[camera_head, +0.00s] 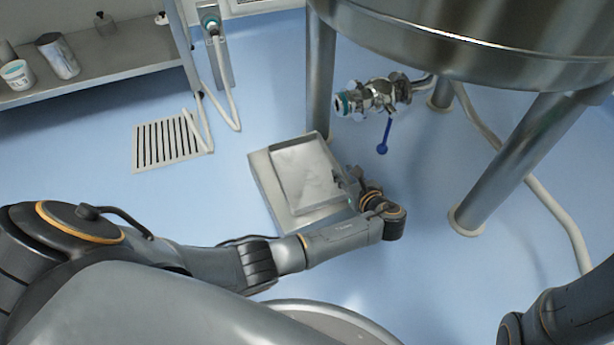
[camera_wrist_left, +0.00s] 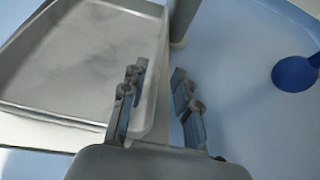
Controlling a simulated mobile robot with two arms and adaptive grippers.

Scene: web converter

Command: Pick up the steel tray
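The steel tray (camera_head: 300,168) is a shallow rectangular pan in the middle of the head view, lying on a larger steel stand or platform (camera_head: 262,182) low near the floor. My left gripper (camera_head: 346,188) is at the tray's right side. In the left wrist view the tray (camera_wrist_left: 85,50) fills the upper left, and the left gripper (camera_wrist_left: 158,88) is open. The tray's right rim shows between the two fingers, with one finger over the tray side and the other over the blue floor. Contact with the rim cannot be told. My right gripper is out of view.
A large steel vessel (camera_head: 480,40) on legs stands at the right, with a valve (camera_head: 375,97) and blue handle (camera_head: 384,138) near the tray. A floor drain grate (camera_head: 170,142), hoses and a steel bench (camera_head: 110,50) are at the left. Blue floor is open left of the tray.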

